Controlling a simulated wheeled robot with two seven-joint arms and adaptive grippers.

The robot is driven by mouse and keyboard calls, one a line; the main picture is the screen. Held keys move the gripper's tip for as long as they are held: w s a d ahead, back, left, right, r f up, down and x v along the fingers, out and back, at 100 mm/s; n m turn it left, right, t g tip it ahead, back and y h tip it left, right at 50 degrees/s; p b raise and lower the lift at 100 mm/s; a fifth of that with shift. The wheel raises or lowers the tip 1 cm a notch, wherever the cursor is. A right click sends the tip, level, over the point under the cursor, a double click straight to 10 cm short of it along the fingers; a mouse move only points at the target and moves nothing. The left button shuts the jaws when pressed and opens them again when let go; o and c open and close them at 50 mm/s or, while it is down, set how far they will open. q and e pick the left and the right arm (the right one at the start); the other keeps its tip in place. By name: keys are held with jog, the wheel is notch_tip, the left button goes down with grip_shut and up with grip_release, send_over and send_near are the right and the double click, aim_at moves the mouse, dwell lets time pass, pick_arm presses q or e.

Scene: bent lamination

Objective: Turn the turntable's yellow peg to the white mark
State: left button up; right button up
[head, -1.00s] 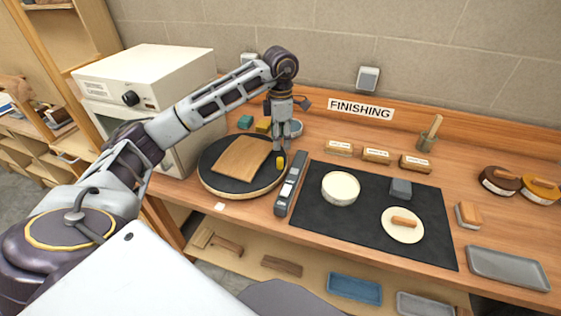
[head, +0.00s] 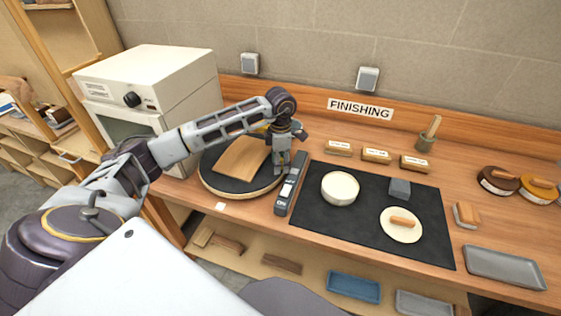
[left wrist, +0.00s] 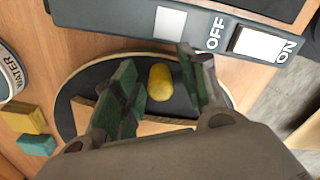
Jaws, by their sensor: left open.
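The turntable (head: 226,187) is a round black disc with a pale rim at the left of the bench, with a tan wooden board (head: 241,158) lying on it. The yellow peg (left wrist: 161,82) stands near the disc's edge in the left wrist view; in the head view my gripper hides it. My left gripper (head: 279,170) is down over the disc's right side. In the left wrist view its open fingers (left wrist: 158,66) are on either side of the peg, with no clear contact. The white mark (head: 221,206) is a small square on the bench in front of the disc.
A grey switch strip (head: 291,184) marked ON and OFF lies close to the right of the disc. Further right is a black mat (head: 365,232) with a white bowl (head: 340,188). A white oven (head: 150,85) stands behind left. Yellow and teal blocks (left wrist: 36,144) lie near the disc.

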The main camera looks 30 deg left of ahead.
jog(key=shift+d, duration=0.2)
pick_arm(q)
jog(key=shift+c, duration=0.8)
grip_shut()
pick_arm(e)
jog(key=shift+d, duration=0.55)
jog(key=shift+a, duration=0.1)
